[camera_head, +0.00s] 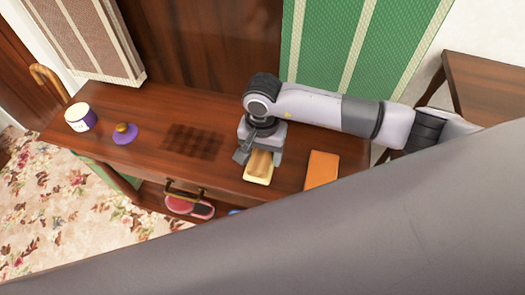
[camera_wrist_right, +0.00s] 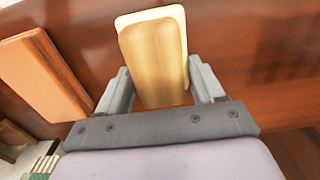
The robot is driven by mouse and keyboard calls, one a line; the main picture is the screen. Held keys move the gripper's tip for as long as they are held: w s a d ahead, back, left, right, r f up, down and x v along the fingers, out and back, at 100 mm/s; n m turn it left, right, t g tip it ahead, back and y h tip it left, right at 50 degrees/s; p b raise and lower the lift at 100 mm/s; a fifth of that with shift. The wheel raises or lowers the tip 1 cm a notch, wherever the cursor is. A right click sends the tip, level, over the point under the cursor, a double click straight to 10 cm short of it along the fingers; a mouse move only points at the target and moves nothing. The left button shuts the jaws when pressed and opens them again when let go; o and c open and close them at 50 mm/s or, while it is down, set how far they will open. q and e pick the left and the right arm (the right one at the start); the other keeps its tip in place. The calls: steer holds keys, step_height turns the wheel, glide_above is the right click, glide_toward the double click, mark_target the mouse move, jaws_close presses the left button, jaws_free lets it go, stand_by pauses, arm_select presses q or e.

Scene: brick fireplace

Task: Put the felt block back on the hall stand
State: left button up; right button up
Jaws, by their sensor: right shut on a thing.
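The felt block (camera_head: 259,168) has a tan wooden back and a cream layer beneath. My right gripper (camera_head: 259,155) is shut on it at the dark wooden hall stand (camera_head: 225,115). In the right wrist view the block (camera_wrist_right: 152,50) sits between the two fingers of the gripper (camera_wrist_right: 162,85), with its far end sticking out past them. The block is over the stand's top near the front edge; I cannot tell whether it touches the surface. My left gripper is not in view.
An orange flat block (camera_head: 322,169) lies right of the gripper. Pink slippers (camera_head: 190,206) are on the lower shelf. My grey arm link crosses the foreground.

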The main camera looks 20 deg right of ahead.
mark_target(263, 152)
steer(key=shift+f+b, duration=0.2)
steer(key=shift+b, duration=0.1)
steer(key=o, duration=0.9)
steer(key=shift+r, duration=0.1)
steer(key=shift+o, duration=0.2)
steer(key=shift+r+p, duration=0.3)
steer(key=shift+p, duration=0.15)
step_height(263, 152, up, 12)
steer(key=shift+f+b, duration=0.15)
steer(key=shift+b, duration=0.25)
